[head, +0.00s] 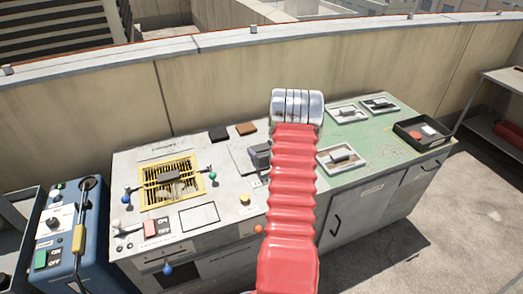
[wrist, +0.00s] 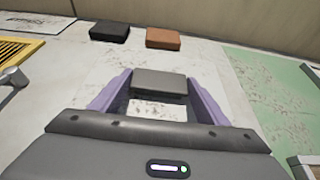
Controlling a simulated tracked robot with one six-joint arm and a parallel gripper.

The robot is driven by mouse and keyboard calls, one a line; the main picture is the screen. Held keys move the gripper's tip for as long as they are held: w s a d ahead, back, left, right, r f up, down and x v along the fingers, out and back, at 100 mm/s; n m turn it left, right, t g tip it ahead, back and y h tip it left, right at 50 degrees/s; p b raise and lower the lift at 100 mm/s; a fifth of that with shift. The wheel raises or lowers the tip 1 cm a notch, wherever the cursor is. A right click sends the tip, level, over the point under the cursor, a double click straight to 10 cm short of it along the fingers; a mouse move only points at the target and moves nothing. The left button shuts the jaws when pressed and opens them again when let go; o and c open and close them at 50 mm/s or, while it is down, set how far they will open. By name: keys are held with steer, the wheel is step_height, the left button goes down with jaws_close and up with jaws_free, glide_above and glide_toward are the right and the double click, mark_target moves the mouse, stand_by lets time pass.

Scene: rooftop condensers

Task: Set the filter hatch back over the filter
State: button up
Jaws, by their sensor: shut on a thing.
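The filter (head: 160,186) is a dark grille in a yellow frame on the left part of the grey worktop, uncovered by the hatch; a bar with end knobs crosses it. Its yellow edge also shows at the left of the wrist view (wrist: 22,48). My gripper (wrist: 158,88) has purple fingers shut on a grey block, apparently the handle of the filter hatch (head: 239,159). I cannot tell whether the hatch touches the worktop.
A black block (head: 218,133) and a brown block (head: 246,129) lie behind the hatch. A green worktop (head: 370,160) with framed handles and a black tray (head: 421,133) is at right. A parapet runs behind.

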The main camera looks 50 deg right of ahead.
steer(key=shift+f, duration=0.35)
stand_by(1.1)
steer(key=o, duration=1.4)
steer(key=shift+f, duration=0.1)
steer(key=shift+s, duration=0.1)
steer(key=v, duration=1.3)
steer(key=shift+s+a, duration=0.1)
steer(key=shift+s, duration=0.1)
